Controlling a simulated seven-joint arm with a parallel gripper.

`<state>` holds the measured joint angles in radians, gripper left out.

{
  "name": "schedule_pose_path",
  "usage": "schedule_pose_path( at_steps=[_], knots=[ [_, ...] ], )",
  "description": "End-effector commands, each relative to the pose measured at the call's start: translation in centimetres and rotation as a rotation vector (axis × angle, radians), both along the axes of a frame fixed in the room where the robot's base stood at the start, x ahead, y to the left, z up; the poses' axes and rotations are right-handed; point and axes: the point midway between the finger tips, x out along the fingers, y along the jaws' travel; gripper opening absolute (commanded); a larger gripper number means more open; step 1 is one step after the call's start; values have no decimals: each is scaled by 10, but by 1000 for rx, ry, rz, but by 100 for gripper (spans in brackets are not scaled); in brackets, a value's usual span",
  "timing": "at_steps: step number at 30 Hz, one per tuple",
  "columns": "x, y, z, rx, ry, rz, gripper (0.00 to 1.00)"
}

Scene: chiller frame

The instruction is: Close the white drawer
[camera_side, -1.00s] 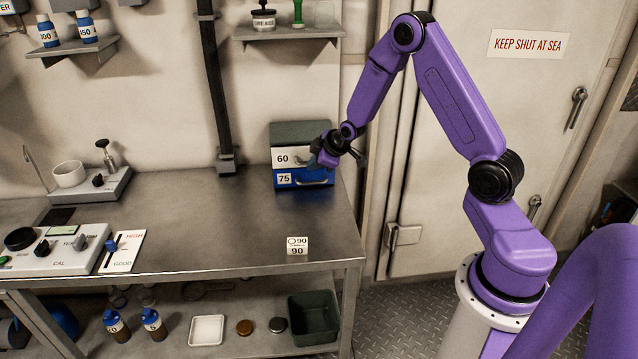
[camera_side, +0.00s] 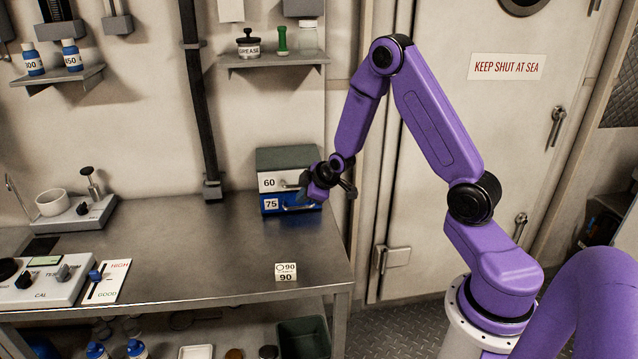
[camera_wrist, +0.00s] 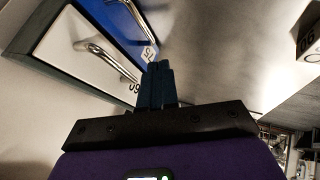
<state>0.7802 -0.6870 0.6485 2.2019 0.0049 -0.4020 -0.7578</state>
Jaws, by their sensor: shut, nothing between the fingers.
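The white drawer (camera_side: 267,184), labelled 60, is the upper drawer of a small dark green cabinet (camera_side: 288,157) at the back right of the bench. It has a metal bar handle. The wrist view shows its white front (camera_wrist: 75,48) at upper left, with the handle across it. How far it stands out is hard to tell. The blue drawer (camera_side: 270,207), labelled 75, is just below. My gripper (camera_side: 303,184) is shut and empty in front of the white drawer's right part. In the wrist view the closed fingertips (camera_wrist: 160,66) appear near both labels; contact cannot be told.
The steel bench (camera_side: 200,250) is clear in front of the cabinet, except for a small sign marked 90 (camera_side: 286,272). A shelf (camera_side: 272,60) with jars hangs above the cabinet. A CAL device (camera_side: 40,285) stands at left. A door (camera_side: 440,130) is at right.

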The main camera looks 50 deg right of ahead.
Motion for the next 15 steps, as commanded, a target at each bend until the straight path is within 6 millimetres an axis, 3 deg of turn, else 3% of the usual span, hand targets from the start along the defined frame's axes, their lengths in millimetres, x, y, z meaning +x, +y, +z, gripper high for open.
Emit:
schedule_pose_path(
  at_steps=[15],
  knots=[
    [-46,3,59,0,-6,-2,0]
  ],
)
